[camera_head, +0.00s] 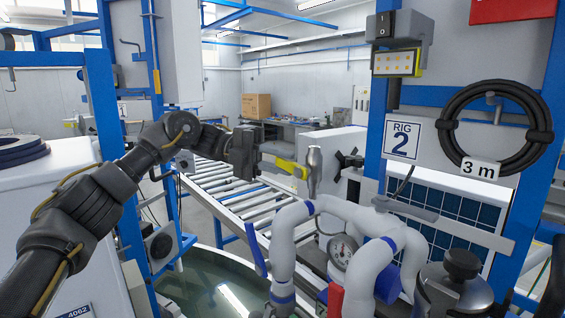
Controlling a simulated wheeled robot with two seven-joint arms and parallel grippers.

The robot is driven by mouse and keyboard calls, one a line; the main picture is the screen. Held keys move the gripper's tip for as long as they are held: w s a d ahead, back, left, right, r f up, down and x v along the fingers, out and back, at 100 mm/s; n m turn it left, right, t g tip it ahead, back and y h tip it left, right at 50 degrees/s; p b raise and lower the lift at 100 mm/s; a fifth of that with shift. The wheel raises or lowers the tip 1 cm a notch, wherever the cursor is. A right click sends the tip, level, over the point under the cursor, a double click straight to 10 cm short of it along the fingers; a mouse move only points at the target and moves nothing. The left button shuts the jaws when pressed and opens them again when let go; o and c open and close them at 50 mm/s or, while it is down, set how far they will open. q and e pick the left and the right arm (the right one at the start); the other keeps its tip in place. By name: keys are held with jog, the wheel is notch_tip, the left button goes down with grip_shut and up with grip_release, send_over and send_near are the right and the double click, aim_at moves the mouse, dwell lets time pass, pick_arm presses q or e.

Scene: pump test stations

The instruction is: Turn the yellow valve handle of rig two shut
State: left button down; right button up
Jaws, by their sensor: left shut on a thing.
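The yellow valve handle (287,166) shows left of the rig two sign (402,138). It reaches left from beside an upright metal fitting (314,168) above the white pipes (345,215). My left arm comes in from the left, and my left gripper (264,155) is shut on the left end of the handle. The fingers partly hide that end. The handle lies roughly level, tilted slightly down to the right. My right gripper is not in view.
A pressure gauge (342,251) sits among the white pipes. A roller conveyor (232,190) runs behind, and an open water tank (215,290) lies below. A blue post (378,100) and a coiled black hose (497,125) are at right.

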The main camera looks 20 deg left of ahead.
pick_arm(q)
jog(key=shift+f, duration=0.15)
jog(key=c, duration=1.5)
grip_release()
jog(key=shift+o, duration=1.2)
jog(key=shift+s+a, duration=0.2)
jog(key=shift+w, duration=0.1)
jog(key=shift+w+a, duration=0.1)
jog(key=shift+a, duration=0.05)
jog(key=b+v, duration=0.1)
jog(key=v, duration=0.9)
jog(key=shift+a, duration=0.3)
